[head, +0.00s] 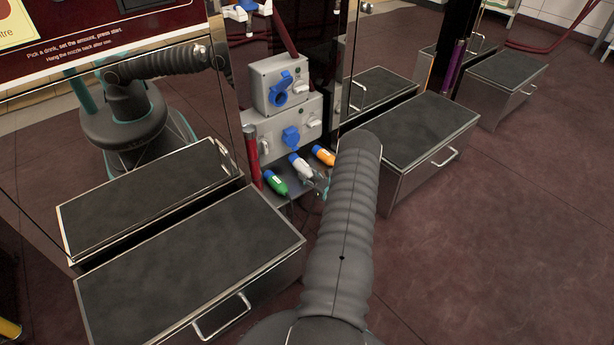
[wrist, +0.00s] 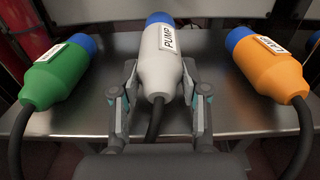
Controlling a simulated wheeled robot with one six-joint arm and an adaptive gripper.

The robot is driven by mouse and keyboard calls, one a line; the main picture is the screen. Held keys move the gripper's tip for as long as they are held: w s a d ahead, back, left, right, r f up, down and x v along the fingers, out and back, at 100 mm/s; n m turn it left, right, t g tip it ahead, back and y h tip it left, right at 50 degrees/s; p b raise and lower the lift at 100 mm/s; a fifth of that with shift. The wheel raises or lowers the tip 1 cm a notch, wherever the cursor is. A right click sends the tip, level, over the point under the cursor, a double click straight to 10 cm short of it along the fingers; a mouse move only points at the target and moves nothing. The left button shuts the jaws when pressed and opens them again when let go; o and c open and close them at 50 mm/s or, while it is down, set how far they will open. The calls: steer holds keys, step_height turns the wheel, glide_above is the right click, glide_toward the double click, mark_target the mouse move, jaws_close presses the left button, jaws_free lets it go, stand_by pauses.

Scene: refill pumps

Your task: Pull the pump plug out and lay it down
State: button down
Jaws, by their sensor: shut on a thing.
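The pump plug (wrist: 160,70) is white with a blue end and a label reading PUMP. It is out of any socket and lies at the metal shelf, between the green and orange plugs. It also shows in the head view (head: 299,164). My gripper (wrist: 159,84) is shut on its white body, one finger on each side. In the head view my gripper (head: 320,181) is small and partly hidden by my arm. The plug's black cable runs back toward me between the fingers. I cannot tell whether the plug rests fully on the shelf.
A green plug (wrist: 58,72) lies left and an orange plug (wrist: 268,66) right on the metal shelf (wrist: 225,112). Above are grey socket boxes with an upper blue socket (head: 281,90) and a lower one (head: 291,137). Steel step boxes (head: 190,270) (head: 420,130) flank the shelf.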

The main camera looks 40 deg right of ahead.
steer(key=shift+f+b, duration=0.4)
steer(key=shift+b, duration=0.05)
steer(key=c, duration=0.5)
jaws_free()
steer(key=s+a, duration=0.1)
steer(key=s, duration=1.1)
steer(key=shift+a, duration=0.15)
